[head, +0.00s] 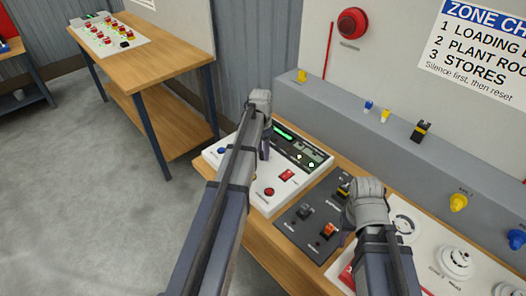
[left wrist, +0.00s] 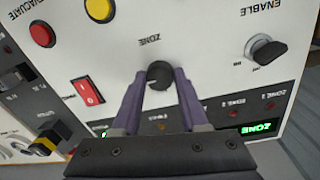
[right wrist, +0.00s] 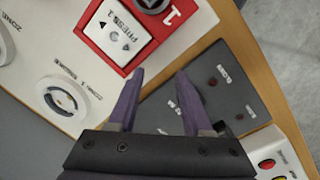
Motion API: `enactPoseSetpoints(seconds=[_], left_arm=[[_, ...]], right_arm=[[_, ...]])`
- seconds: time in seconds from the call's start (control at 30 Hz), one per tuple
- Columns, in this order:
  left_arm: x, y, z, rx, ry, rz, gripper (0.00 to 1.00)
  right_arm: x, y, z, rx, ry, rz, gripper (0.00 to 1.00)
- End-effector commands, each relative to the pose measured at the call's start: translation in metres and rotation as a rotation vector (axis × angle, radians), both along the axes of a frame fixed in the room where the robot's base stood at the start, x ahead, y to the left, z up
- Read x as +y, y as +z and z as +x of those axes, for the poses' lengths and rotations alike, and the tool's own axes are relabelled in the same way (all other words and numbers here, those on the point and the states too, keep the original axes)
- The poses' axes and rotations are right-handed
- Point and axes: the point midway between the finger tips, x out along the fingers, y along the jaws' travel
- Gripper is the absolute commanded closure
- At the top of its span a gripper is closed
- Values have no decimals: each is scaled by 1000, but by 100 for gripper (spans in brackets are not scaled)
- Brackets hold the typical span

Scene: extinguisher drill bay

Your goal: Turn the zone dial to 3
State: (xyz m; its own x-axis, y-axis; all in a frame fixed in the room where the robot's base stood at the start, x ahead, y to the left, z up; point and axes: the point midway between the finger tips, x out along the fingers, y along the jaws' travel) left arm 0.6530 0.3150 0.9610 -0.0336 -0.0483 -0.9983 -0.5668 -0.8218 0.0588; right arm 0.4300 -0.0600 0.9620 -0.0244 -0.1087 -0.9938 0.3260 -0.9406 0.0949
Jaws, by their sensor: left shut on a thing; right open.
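The zone dial (left wrist: 158,75) is a dark round knob under the printed word ZONE, which appears upside down in the left wrist view. My left gripper (left wrist: 160,80) is shut on the zone dial, one purple finger on each side. The dial's pointer and setting cannot be read. It sits on the white alarm panel (head: 300,179), beside a lit green display (left wrist: 258,129) that reads ZONE, its number not visible. In the head view my left arm hides the dial. My right gripper (right wrist: 160,76) is open and empty above the bench items.
The panel also has a red button (left wrist: 42,33), a yellow button (left wrist: 98,10), a red rocker switch (left wrist: 87,92) and an ENABLE switch (left wrist: 265,52). A dark switch plate (head: 300,235) and white detectors (head: 456,262) lie to the right. A wooden table (head: 150,45) stands at left.

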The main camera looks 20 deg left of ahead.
Motion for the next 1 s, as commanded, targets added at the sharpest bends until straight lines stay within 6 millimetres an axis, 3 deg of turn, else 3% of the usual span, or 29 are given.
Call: enactPoseSetpoints(seconds=[0.23, 0.27, 0.5, 1.0], left_arm=[[0, 0, 0, 0, -2, -1, 100], [0, 0, 0, 0, -2, -1, 56], [0, 0, 0, 1, 0, -1, 29], [0, 11, 0, 0, 1, 0, 27]], right_arm=[[0, 0, 0, 0, 0, 0, 50], [0, 0, 0, 0, 0, 0, 50], [0, 0, 0, 0, 0, 0, 50], [0, 11, 0, 0, 0, 0, 50]])
